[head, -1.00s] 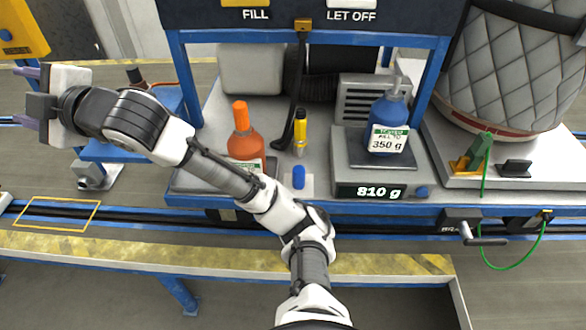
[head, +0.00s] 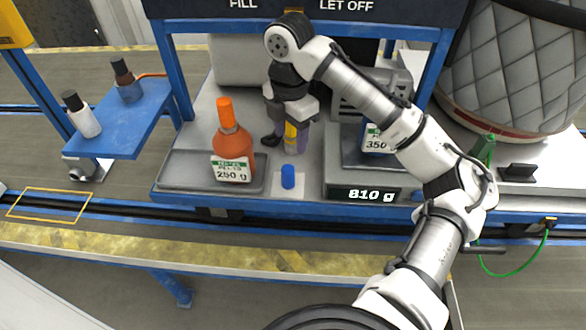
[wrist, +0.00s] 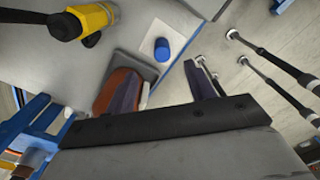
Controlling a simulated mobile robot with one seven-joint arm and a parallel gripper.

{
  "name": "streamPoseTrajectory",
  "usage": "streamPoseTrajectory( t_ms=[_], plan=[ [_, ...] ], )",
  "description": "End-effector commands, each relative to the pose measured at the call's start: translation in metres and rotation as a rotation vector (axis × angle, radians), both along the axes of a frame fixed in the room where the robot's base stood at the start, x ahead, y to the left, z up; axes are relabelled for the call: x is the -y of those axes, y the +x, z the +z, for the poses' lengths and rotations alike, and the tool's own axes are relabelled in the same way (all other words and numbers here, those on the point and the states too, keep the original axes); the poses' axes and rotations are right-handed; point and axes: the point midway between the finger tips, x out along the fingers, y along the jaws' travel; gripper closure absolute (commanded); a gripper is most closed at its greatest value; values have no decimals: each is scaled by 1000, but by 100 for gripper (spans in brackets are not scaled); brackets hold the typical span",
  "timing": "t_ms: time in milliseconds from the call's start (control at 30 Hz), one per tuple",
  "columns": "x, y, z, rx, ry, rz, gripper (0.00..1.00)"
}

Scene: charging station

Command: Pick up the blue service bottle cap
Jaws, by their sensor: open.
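The blue service bottle cap (head: 288,177) stands on a small pale plate at the front of the bench, between the orange bottle and the scale. In the wrist view the cap (wrist: 162,48) shows beyond the fingertips, apart from them. My gripper (head: 288,138) points down above and behind the cap, close to the yellow tool. Its fingers are apart, with nothing between them in the wrist view (wrist: 163,85). The blue service bottle (head: 371,140) stands on the scale, mostly hidden by my arm.
The orange bottle (head: 232,150), labelled 250 g, stands left of the cap on a grey tray. The scale display (head: 360,194) reads 810 g. The yellow tool (head: 291,136) is partly hidden by my gripper. Two small bottles stand on the blue side shelf (head: 125,125).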

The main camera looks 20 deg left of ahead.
Motion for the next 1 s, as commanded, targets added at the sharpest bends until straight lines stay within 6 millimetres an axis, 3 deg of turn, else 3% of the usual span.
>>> streamPoseTrajectory(
  t_ms=[300,567,833,1000],
  plan=[
    [-1,-1,-60,-5,4,0,46],
    [-1,-2,-79,-2,3,1,46],
    [-2,-7,-117,-2,2,-2,46],
    [-3,-8,-128,-1,3,0,46]
  ],
)
